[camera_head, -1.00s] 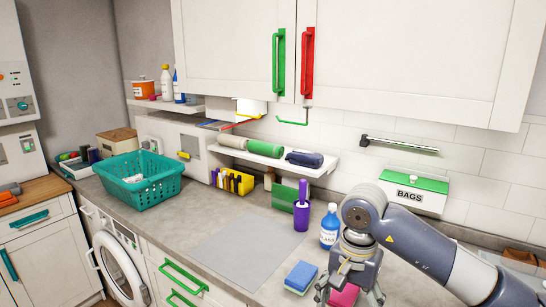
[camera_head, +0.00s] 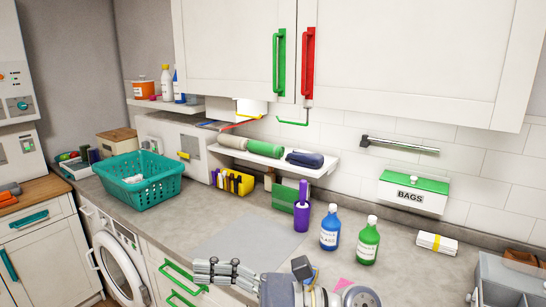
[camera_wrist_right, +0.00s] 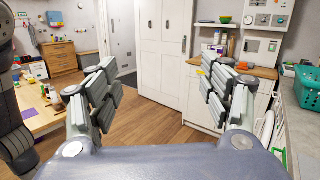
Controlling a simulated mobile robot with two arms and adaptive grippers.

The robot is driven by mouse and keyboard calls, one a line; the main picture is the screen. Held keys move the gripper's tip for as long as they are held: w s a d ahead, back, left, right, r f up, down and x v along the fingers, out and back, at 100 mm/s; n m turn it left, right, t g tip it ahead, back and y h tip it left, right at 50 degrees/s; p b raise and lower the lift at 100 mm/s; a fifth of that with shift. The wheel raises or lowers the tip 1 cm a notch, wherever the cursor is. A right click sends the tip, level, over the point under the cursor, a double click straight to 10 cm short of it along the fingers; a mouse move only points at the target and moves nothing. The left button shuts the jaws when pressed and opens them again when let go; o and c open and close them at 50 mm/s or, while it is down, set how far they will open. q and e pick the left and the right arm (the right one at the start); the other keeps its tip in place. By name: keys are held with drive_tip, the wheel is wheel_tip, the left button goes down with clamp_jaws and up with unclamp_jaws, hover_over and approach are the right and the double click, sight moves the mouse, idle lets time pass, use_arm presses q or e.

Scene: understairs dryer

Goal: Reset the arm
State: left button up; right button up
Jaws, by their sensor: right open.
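My right gripper (camera_head: 205,270) is low in the head view, its fingers pointing left over the front of the worktop. In the right wrist view the same gripper (camera_wrist_right: 165,90) has its two grey fingers spread wide apart. Nothing is between them, and it faces the room beyond the counter. My right arm comes in at the bottom of the head view and hides part of the counter front. My left gripper is not in view.
The grey worktop (camera_head: 205,215) is clear in the middle. A blue bottle (camera_head: 330,230), green bottle (camera_head: 367,243) and purple holder (camera_head: 301,215) stand behind my arm. A teal basket (camera_head: 140,180) stands at left. A pink item (camera_head: 340,284) is partly hidden.

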drive_tip(key=w+d+r+m+t+h, duration=0.2)
drive_tip(key=w+d+m+t, duration=0.35)
drive_tip(key=m+t, duration=0.55)
drive_tip(key=w+d+r+m+t+h, duration=0.15)
drive_tip(key=w+d+m+t, duration=0.4)
drive_tip(key=m, duration=0.85)
drive_tip(key=d+f+m+t+h, duration=0.1)
drive_tip(key=d+f+m+h, duration=1.4)
drive_tip(key=f+m, duration=0.3)
drive_tip(key=s+d+f+m+g+h, duration=0.2)
drive_tip(key=s+d+f+m+g, duration=0.2)
drive_tip(key=s+f+m+g, duration=0.55)
drive_tip(key=s+f+m+g+y, duration=0.1)
drive_tip(key=s+f+g, duration=0.1)
drive_tip(key=s+f, duration=0.55)
drive_tip(key=s+f+g, duration=0.2)
drive_tip(key=s+f, duration=0.2)
drive_tip(key=s, duration=0.6)
wheel_tip(320, 180, down, 24)
drive_tip(key=g, duration=0.1)
drive_tip(key=s+d+f, duration=0.2)
drive_tip(key=s+f, duration=0.6)
drive_tip(key=f, duration=0.1)
drive_tip(key=s+d+f+g, duration=0.1)
drive_tip(key=s+d+f, duration=0.1)
drive_tip(key=s+f, duration=0.7)
drive_tip(key=shift+s, duration=0.25)
